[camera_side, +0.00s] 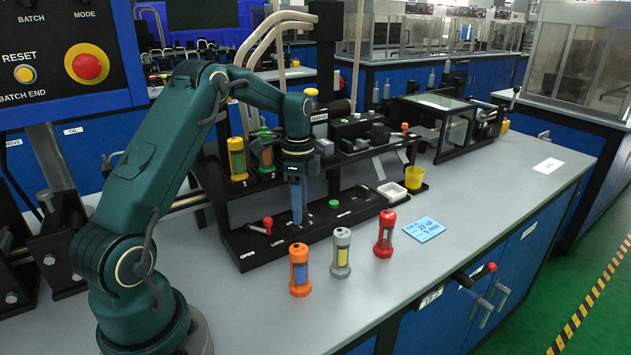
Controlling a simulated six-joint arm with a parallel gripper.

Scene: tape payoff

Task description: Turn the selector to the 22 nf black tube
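My gripper (297,215) points straight down over the black base plate (250,256) of the tape station. Its two fingers overlap in this side view, so its opening cannot be judged. A small red-knobbed lever (267,225) stands left of it, between the OPEN and LOCK labels. A dial-like selector cannot be made out; the area behind my gripper is partly hidden. A blue card (423,229) reading 22 nF, 5 mm lies on the bench. I cannot make out a black tube. Orange (299,270), grey (341,253) and red (384,234) tubes stand upright in front.
A yellow tube (237,158) and a green tube (265,152) stand in the rack behind. A green button (334,204), white tray (392,192) and yellow cup (414,177) are to the right.

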